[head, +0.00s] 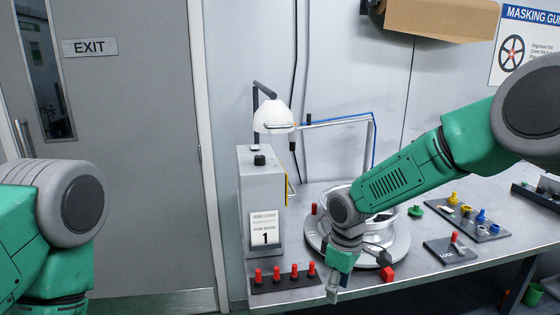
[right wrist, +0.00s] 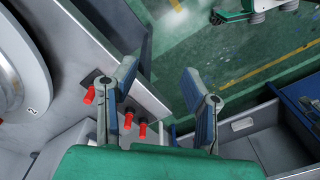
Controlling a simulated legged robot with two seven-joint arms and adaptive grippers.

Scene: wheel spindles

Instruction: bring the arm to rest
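My right arm (head: 400,178) reaches in from the right over the bench. My right gripper (head: 335,290) hangs at the bench's front edge, pointing down, just right of a dark rack of red-capped pegs (head: 285,278). In the right wrist view the two fingers of my right gripper (right wrist: 160,85) stand apart with nothing held between them. Red caps (right wrist: 127,120) show beyond the fingers. Of my left arm only the shoulder part (head: 55,220) shows at the left; its gripper is out of view.
A wheel on a round grey turntable (head: 395,250) lies partly behind my right forearm. A red block (head: 387,273) is close right of the gripper. A grey box with a lamp (head: 262,175) stands left. A tray with coloured plugs (head: 475,220) is at right. Open floor lies before the bench.

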